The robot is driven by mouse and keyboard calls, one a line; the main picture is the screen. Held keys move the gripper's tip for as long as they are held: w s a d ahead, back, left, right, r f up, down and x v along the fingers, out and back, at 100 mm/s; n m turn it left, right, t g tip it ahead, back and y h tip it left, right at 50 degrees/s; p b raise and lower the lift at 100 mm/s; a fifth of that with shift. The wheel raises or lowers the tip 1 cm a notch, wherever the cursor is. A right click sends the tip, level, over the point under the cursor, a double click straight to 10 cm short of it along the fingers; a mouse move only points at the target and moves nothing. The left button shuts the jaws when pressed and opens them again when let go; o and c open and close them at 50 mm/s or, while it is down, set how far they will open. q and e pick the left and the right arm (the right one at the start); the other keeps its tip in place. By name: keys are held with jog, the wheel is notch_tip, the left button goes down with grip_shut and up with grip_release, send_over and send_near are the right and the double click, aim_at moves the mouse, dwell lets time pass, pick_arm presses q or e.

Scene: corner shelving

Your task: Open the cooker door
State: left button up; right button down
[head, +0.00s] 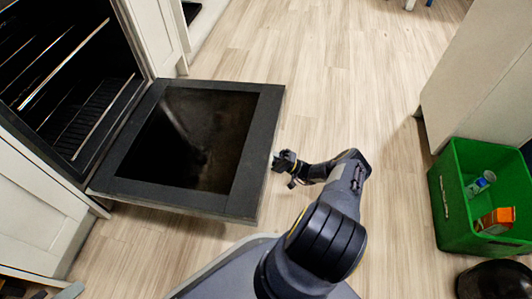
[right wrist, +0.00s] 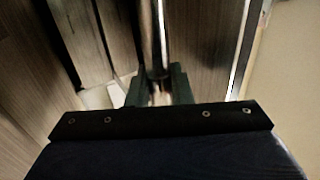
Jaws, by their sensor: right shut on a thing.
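The cooker door (head: 262,150) is swung down and lies open, about level, in front of the cooker. It has a dark frame around a dark glass panel. The cooker's oven cavity (head: 60,75) is exposed at the left, with racks inside. My right gripper (head: 282,160) is at the door's outer edge. In the right wrist view the right gripper's fingers (right wrist: 159,92) close around a pale bar, the door handle (right wrist: 158,40). The handle is hidden in the head view. My left gripper is in neither view.
White cabinets (head: 35,200) flank the cooker. Wooden floor (head: 330,70) is clear between the door and these.

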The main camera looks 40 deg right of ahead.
jog(key=shift+w+d, duration=0.1)
jog(key=c, duration=1.3)
grip_release()
jog(key=v, duration=0.8)
